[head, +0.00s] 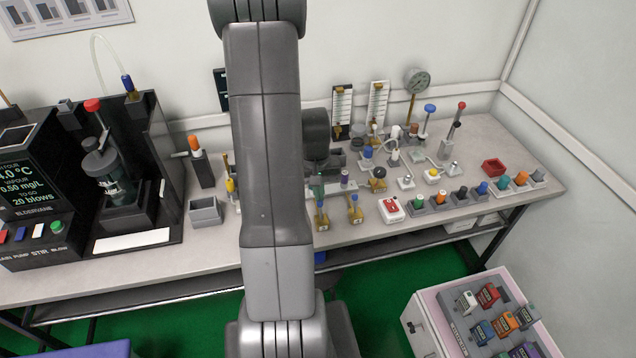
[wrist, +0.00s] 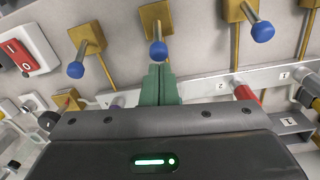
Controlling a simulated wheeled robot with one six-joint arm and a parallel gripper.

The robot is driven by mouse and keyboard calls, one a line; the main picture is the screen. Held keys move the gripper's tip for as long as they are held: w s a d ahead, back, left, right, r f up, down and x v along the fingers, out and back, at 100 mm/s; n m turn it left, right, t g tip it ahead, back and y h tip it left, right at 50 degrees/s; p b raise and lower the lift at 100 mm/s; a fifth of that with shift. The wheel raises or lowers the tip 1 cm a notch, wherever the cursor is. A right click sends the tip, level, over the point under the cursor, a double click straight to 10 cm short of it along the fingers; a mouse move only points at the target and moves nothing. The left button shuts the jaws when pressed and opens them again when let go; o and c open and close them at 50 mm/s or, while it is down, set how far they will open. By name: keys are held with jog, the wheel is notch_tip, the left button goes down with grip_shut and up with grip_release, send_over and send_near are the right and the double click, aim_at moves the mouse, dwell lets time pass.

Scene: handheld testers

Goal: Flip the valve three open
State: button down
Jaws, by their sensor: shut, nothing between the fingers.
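Several brass valves with steel levers and blue tips line the top of the wrist view: a left one (wrist: 86,36), a middle one (wrist: 155,17) and a right one (wrist: 236,9). A pale rail (wrist: 205,84) below them bears the labels 2 and 1. No label 3 can be read, and my gripper covers part of the rail. My gripper (wrist: 159,72) has its green fingers shut and empty, with the tips just below the middle lever's blue tip (wrist: 158,51). Whether they touch is unclear. In the head view two brass valves (head: 322,216) (head: 355,209) show at the bench's front.
A red-and-white switch (wrist: 24,54) lies left of the valves in the wrist view. A red cylinder (wrist: 246,94) stands at the rail. In the head view, my arm hides the bench's middle. A grey bin (head: 206,211) and several testers stand around.

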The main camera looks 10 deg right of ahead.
aim_at(322, 203)
jog(key=shift+s+r+t+b, duration=0.25)
jog(key=shift+s+t+b, duration=0.3)
jog(key=shift+b, duration=0.45)
jog(key=shift+s+t+b, duration=0.1)
jog(key=shift+t+b, duration=0.25)
jog(key=shift+b, duration=0.15)
jog(key=s+t+b, duration=0.1)
jog(key=b, duration=0.1)
jog(key=t+b, duration=0.2)
jog(key=b, duration=0.1)
jog(key=shift+s+r, duration=0.1)
jog(key=shift+s, duration=0.3)
jog(key=s+t+b, duration=0.2)
jog(key=t+b, duration=0.1)
jog(key=b, duration=0.6)
jog(key=shift+s+d+t, duration=0.1)
jog(key=shift+s+t, duration=0.1)
jog(key=shift+t, duration=0.1)
jog(key=shift+w+r+p, duration=0.1)
jog(key=shift+r+p, duration=0.25)
jog(key=shift+r, duration=0.2)
jog(key=shift+r+p, duration=0.6)
jog(key=shift+r, duration=0.1)
